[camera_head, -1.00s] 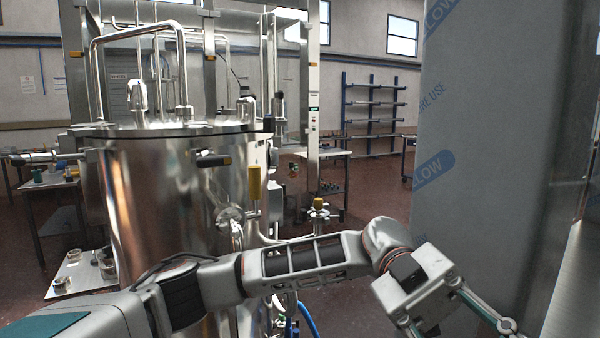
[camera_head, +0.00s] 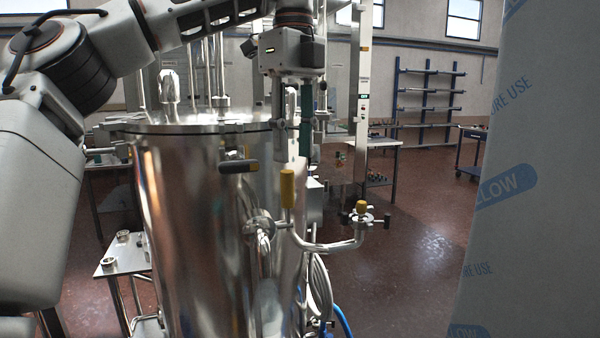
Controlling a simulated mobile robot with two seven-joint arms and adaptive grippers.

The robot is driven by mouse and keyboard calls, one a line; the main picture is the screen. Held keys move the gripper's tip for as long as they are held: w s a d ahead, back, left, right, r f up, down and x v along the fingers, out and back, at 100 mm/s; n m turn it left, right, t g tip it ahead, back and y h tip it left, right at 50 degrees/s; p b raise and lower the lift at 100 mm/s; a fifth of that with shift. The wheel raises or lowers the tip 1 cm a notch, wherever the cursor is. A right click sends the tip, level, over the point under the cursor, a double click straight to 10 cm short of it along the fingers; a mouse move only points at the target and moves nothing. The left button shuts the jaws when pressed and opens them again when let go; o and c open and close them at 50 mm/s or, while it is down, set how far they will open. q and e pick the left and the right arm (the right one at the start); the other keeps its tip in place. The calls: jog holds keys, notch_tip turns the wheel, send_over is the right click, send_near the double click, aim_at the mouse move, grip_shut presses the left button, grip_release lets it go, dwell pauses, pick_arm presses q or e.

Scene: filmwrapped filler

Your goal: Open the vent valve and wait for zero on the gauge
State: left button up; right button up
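A steel tank (camera_head: 190,230) stands at left centre. An upright yellow handle (camera_head: 287,188) is at its right side by the pipe fitting. A second, smaller yellow knob (camera_head: 361,207) sits on a fitting at the end of a curved pipe (camera_head: 325,246). I cannot tell which one is the vent valve. No gauge face is readable. My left gripper (camera_head: 293,150) points down just above the upright yellow handle in the picture, its fingers apart with nothing seen between them. Whether it touches the handle is not clear; a gap shows. My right gripper is out of view.
A film-wrapped panel (camera_head: 535,190) fills the right edge. A dark-gripped lever (camera_head: 238,166) sticks out from the tank front. Hoses (camera_head: 318,285) hang below the pipe. A small table (camera_head: 122,257) stands at left. Blue racks (camera_head: 427,105) are far back; the floor (camera_head: 415,270) between is clear.

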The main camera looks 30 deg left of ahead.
aim_at(287, 201)
pick_arm(q)
jog(key=shift+s+a+r+n, duration=0.1)
jog(key=shift+a+r+n, duration=0.2)
jog(key=shift+a+r, duration=0.25)
jog(key=shift+a+f, duration=0.2)
jog(key=shift+f, duration=0.1)
notch_tip(287, 201, down, 7)
jog(key=shift+f, duration=0.15)
grip_shut()
